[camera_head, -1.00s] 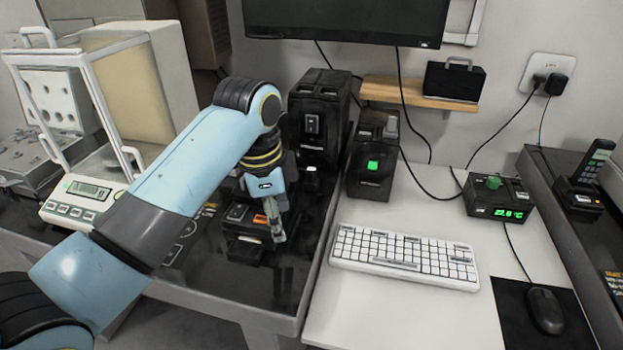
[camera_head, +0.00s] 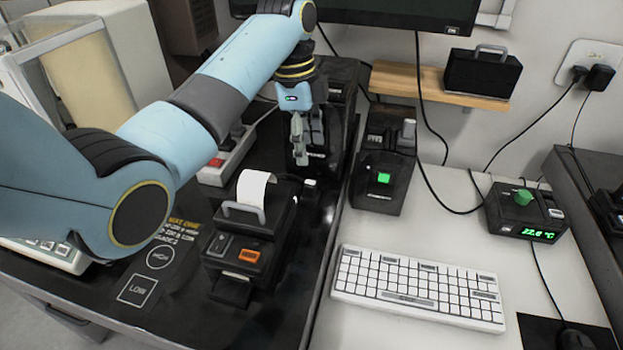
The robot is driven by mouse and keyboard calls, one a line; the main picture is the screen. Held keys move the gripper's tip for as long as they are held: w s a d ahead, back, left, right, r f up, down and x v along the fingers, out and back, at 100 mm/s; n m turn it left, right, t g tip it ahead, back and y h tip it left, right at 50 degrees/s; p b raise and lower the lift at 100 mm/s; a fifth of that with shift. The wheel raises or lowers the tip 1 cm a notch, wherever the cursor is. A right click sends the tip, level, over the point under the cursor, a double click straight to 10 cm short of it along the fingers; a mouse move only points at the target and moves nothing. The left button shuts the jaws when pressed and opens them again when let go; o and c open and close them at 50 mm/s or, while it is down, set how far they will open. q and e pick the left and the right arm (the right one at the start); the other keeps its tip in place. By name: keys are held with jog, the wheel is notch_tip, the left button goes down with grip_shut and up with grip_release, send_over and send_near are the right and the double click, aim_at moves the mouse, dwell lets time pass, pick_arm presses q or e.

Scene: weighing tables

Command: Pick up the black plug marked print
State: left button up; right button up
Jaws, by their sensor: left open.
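No plug with a readable "print" mark shows. A small black plug-like piece (camera_head: 237,131) stands at the white power strip (camera_head: 240,152), partly behind my left arm; its marking cannot be read. My left gripper (camera_head: 299,160) is open and points down, to the right of the strip and in front of a tall black device (camera_head: 340,110). Nothing shows between its fingers. A small black block with a white top (camera_head: 310,186) sits below the gripper, behind the printer; I cannot tell what it is. My right gripper is out of view.
The black printer (camera_head: 247,250) with paper and an orange button stands on the dark table. A black device with a green button (camera_head: 383,180), a white keyboard (camera_head: 418,288) and a temperature display (camera_head: 525,213) are to the right. Two black plugs sit in the wall socket (camera_head: 597,65).

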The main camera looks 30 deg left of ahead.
aim_at(310, 183)
pick_arm(q)
notch_tip(310, 183, down, 3)
jog(key=shift+d+r, duration=0.1)
jog(key=shift+d, duration=0.05)
jog(key=shift+d+f, duration=0.2)
jog(key=shift+f, duration=1.1)
notch_tip(310, 183, down, 5)
jog(key=shift+d, duration=0.1)
jog(key=c, duration=1)
grip_shut()
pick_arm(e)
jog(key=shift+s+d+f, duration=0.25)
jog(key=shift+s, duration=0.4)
